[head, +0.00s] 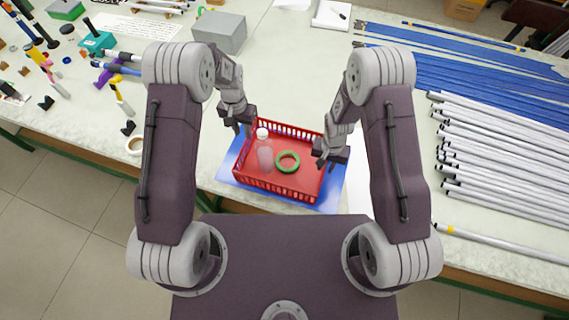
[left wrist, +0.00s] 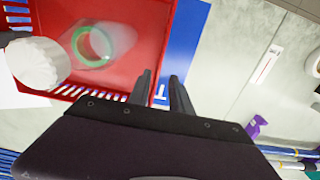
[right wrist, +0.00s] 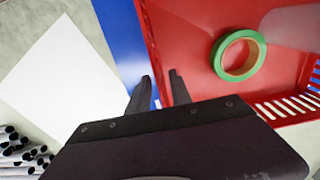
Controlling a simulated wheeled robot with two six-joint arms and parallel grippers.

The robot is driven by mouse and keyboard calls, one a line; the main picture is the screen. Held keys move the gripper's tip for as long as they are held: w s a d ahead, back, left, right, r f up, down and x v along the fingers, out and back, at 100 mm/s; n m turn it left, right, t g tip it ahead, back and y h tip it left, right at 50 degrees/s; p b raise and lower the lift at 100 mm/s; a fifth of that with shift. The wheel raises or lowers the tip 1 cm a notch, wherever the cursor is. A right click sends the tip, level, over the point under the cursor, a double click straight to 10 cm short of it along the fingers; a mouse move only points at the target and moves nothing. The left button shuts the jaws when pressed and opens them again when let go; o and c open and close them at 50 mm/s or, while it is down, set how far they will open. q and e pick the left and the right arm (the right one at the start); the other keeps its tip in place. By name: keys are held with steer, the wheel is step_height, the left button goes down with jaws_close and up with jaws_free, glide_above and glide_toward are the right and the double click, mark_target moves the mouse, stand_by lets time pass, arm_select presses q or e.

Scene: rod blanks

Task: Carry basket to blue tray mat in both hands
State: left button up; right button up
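The red basket (head: 250,187) sits over the blue tray mat (head: 330,190), whose edges show around it. Inside are a clear bottle with a white cap (head: 262,133) and a green tape roll (head: 287,161). My left gripper (head: 237,129) is at the basket's left rim and my right gripper (head: 321,162) at its right rim. In the left wrist view, the fingers (left wrist: 162,92) are apart beside the basket wall (left wrist: 165,30). In the right wrist view, the fingers (right wrist: 159,92) are apart with the wall (right wrist: 150,40) between or just below them. Contact is unclear.
White rods (head: 500,150) and blue rods (head: 460,75) lie to the right. A grey box (head: 219,33) stands behind the basket. A tape roll (head: 134,146) and several small tools lie to the left. White paper (right wrist: 60,80) lies beside the mat.

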step_height(320, 180, up, 9)
steer(key=shift+f, duration=0.1)
stand_by(0.5)
